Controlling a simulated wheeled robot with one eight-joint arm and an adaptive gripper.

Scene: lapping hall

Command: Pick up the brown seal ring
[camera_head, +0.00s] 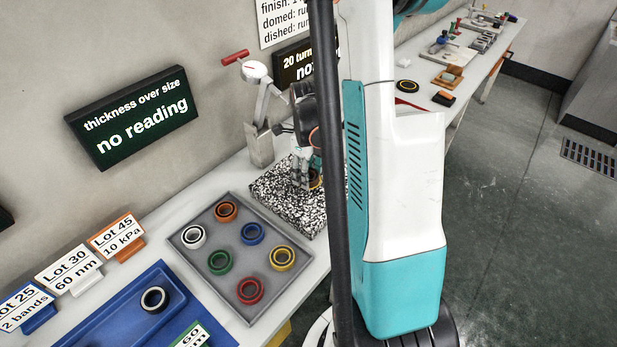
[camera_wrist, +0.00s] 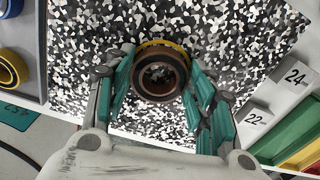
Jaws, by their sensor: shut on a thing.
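The brown seal ring (camera_wrist: 160,76) is between my gripper's fingers in the wrist view, over the black-and-white speckled block. A yellow band shows along its far edge; I cannot tell whether it belongs to the ring. My gripper (camera_wrist: 160,83) has its two teal fingers shut on the ring from left and right. In the head view my gripper (camera_head: 309,181) is low over the speckled block (camera_head: 283,205), partly hidden by my dark column. The ring shows there only as a small brown-yellow edge. I cannot tell whether it touches the block.
A grey tray (camera_head: 188,240) holds several coloured rings left of the block. A blue tray (camera_head: 105,329) holds a black-and-white ring (camera_head: 154,299). A gauge stand (camera_head: 259,145) stands behind the block. Blocks marked 24 (camera_wrist: 292,78) and 22 (camera_wrist: 256,117) lie right in the wrist view.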

